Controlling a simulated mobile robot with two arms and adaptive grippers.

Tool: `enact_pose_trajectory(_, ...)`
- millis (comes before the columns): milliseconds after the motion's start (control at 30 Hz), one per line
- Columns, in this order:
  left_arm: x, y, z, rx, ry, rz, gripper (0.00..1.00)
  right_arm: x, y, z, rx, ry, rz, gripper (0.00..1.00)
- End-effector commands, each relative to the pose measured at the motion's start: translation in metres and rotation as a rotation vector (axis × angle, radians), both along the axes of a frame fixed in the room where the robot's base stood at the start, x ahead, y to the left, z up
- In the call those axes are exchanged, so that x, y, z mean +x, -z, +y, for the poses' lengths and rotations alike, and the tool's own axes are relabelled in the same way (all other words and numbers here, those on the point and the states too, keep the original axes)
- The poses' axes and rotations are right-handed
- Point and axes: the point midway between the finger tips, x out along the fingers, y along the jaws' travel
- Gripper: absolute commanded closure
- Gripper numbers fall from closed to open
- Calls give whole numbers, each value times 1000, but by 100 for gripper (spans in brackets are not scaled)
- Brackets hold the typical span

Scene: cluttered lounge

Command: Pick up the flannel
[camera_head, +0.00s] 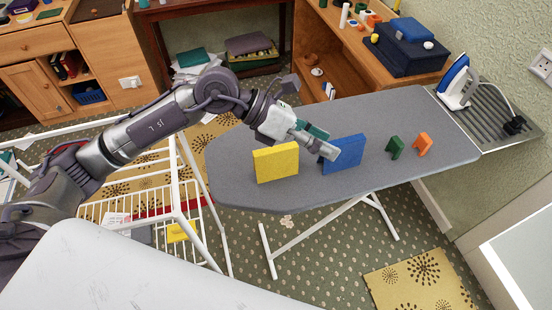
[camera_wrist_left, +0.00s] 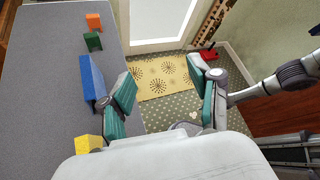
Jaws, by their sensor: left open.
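I cannot tell for sure which thing is the flannel. On the grey ironing board (camera_head: 235,150) stand an upright yellow slab (camera_head: 276,163), a blue slab (camera_head: 347,151), and small folded green (camera_head: 395,147) and orange (camera_head: 423,143) pieces. My left gripper (camera_head: 322,142) is over the board, between the yellow and blue slabs and partly in front of the blue one. In the left wrist view its fingers (camera_wrist_left: 165,95) are spread with nothing between them. One finger is close beside the blue slab (camera_wrist_left: 92,80); contact is unclear. My right gripper is not visible.
An iron (camera_head: 456,82) rests at the board's far right end. A white wire airer (camera_head: 150,210) with a yellow cloth (camera_head: 179,232) stands to the left. A wooden desk (camera_head: 340,50) with a blue case (camera_head: 408,47) is behind. Patterned floor is clear in front right.

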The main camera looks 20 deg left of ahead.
Motion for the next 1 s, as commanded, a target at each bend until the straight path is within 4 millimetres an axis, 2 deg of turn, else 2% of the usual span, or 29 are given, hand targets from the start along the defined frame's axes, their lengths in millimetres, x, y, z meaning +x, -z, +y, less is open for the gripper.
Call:
enact_pose_trajectory(33, 13, 14, 29, 177, 3, -45, 38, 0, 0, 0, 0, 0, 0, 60)
enact_pose_trajectory(133, 31, 35, 84, 465, -8, -81, 38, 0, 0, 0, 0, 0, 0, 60)
enact_pose_trajectory(200, 39, 39, 115, 603, -24, -89, 38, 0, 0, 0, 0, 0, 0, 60)
enact_pose_trajectory(300, 45, 42, 141, 715, -43, -87, 38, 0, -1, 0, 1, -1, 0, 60)
enact_pose_trajectory(400, 48, 51, 147, 752, -48, -82, 38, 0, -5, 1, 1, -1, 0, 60)
enact_pose_trajectory(733, 61, 107, 126, 749, -47, -80, 38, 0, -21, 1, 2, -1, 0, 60)
enact_pose_trajectory(1000, 64, 126, 118, 748, -46, -83, 38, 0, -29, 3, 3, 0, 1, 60)
